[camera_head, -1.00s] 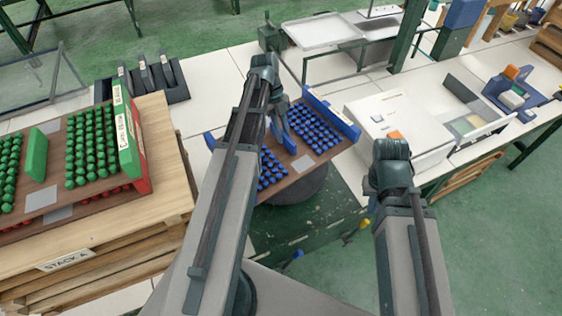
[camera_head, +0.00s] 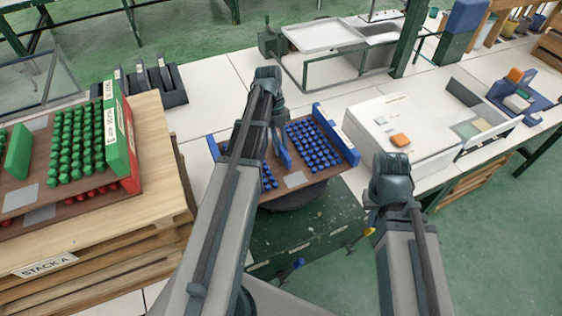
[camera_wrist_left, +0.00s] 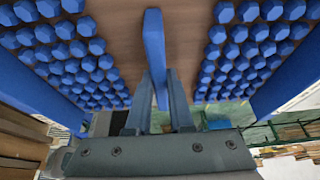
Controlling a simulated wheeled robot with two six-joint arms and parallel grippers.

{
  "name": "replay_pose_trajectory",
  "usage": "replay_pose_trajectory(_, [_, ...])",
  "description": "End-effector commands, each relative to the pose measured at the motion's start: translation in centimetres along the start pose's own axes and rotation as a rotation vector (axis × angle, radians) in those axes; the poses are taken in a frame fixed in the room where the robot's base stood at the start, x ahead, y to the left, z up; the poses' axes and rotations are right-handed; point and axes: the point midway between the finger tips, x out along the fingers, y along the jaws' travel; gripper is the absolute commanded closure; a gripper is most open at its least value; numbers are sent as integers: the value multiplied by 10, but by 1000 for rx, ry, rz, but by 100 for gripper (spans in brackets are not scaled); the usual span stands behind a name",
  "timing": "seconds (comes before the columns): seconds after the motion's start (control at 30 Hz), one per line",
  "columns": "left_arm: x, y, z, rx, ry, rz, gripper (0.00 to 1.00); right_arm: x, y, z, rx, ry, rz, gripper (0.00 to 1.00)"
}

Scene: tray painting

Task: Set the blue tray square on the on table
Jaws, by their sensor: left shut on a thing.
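The blue tray is a brown board (camera_head: 294,180) with blue end walls, rows of blue pieces and a central blue handle (camera_head: 281,147). My left gripper (camera_wrist_left: 158,88) is shut on this handle (camera_wrist_left: 154,38) in the left wrist view. In the head view my left arm hides part of the tray's left half. The tray is over a dark round table (camera_head: 297,202), mostly hidden beneath it; I cannot tell whether they touch. My right arm's wrist (camera_head: 391,180) is right of the tray, apart from it; its fingers are hidden.
Stack A, a wooden stand (camera_head: 165,150) with green-ended trays, is at the left. A white bench (camera_head: 222,80) runs behind, carrying a white box (camera_head: 385,125) close to the tray's right end and a black rack (camera_head: 165,85). Green floor is open at the right.

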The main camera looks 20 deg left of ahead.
Motion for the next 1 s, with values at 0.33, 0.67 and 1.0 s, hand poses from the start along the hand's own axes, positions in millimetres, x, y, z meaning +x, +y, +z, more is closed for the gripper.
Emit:
replay_pose_trajectory(0.33, [11,0,4,0,1,0,100,12,-1,-1,0,0,0,100])
replay_pose_trajectory(0.67, [42,0,17,0,1,0,100,45,-4,-3,0,0,0,100])
replay_pose_trajectory(1.0, [42,0,17,0,1,0,100,45,-4,-3,0,0,0,100])
